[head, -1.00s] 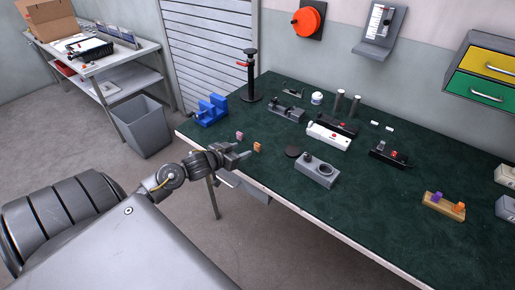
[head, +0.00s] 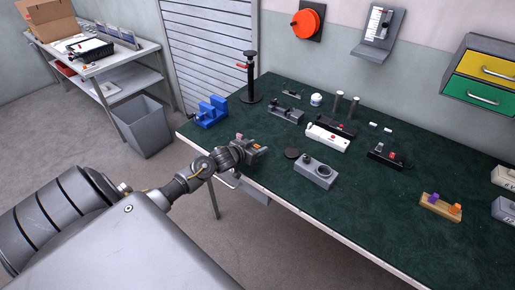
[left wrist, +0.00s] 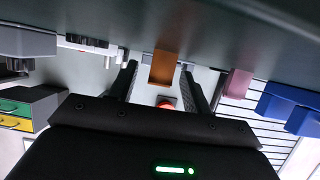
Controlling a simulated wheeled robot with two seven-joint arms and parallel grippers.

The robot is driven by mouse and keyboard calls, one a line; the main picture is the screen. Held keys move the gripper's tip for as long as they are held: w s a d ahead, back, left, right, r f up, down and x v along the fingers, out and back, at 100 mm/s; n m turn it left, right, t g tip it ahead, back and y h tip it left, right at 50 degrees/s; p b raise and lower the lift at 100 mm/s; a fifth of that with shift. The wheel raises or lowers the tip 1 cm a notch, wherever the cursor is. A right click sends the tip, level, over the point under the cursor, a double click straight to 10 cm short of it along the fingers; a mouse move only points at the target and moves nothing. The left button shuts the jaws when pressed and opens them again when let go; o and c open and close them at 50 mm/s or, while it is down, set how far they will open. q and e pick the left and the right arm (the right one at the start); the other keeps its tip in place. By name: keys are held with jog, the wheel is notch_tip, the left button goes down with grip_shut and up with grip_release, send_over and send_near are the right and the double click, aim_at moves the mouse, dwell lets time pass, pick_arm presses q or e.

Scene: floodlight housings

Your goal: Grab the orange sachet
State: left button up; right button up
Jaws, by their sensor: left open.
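The orange sachet (head: 257,147) is at the near left edge area of the green bench, partly hidden by my left gripper (head: 260,150) in the head view. In the left wrist view the orange sachet (left wrist: 163,68) appears between the two fingers of my left gripper (left wrist: 160,80), with a gap on both sides. The left gripper is open. My right gripper is not in view.
A pink sachet (head: 239,136) is close beside the left gripper. The bench's front middle is clear.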

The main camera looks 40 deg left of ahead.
pick_arm(q)
jog(key=shift+w+f, duration=0.2)
jog(key=shift+w, duration=0.15)
jog(key=shift+s, duration=0.1)
jog(key=c, duration=1)
jog(key=shift+r, duration=0.15)
jog(key=shift+c, duration=0.2)
jog(key=shift+r, duration=0.25)
notch_tip(320, 180, up, 2)
jog(key=shift+r, duration=0.25)
jog(key=s+a+r+b, duration=0.2)
jog(key=s+a+r, duration=0.5)
jog(key=a+r, duration=0.2)
jog(key=a, duration=0.2)
jog(key=shift+s+a+r+b, duration=0.3)
jog(key=shift+a+r, duration=0.05)
jog(key=shift+r, duration=0.05)
